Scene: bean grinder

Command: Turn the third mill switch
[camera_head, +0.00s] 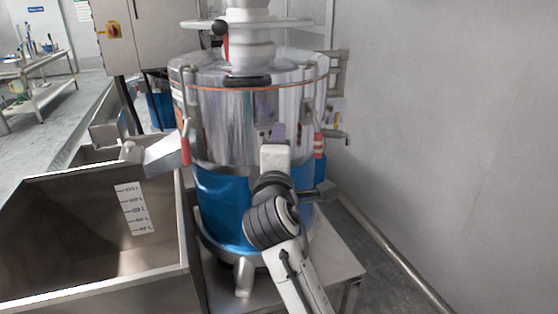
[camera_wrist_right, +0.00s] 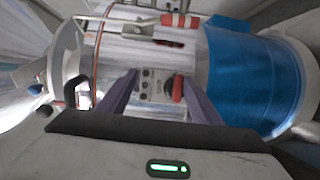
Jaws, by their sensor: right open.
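The mill (camera_head: 225,125) is a shiny steel drum with a blue lower band, and it fills the middle of the head view. In the right wrist view, a small grey panel (camera_wrist_right: 153,84) on the drum carries several dark round controls and a red knob (camera_wrist_right: 178,88). My right gripper (camera_wrist_right: 158,78) is open in front of this panel, with the red knob close to its right finger. I cannot tell whether they touch. In the head view, my right gripper (camera_head: 272,134) and arm hide the panel. My left gripper is out of view.
An open steel bin (camera_head: 60,230) with a volume scale stands at the left. Red-striped latches (camera_head: 319,146) stick out on the drum's sides. A cabinet (camera_head: 150,35) with a red and yellow switch stands behind. A bare wall and clear floor lie at the right.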

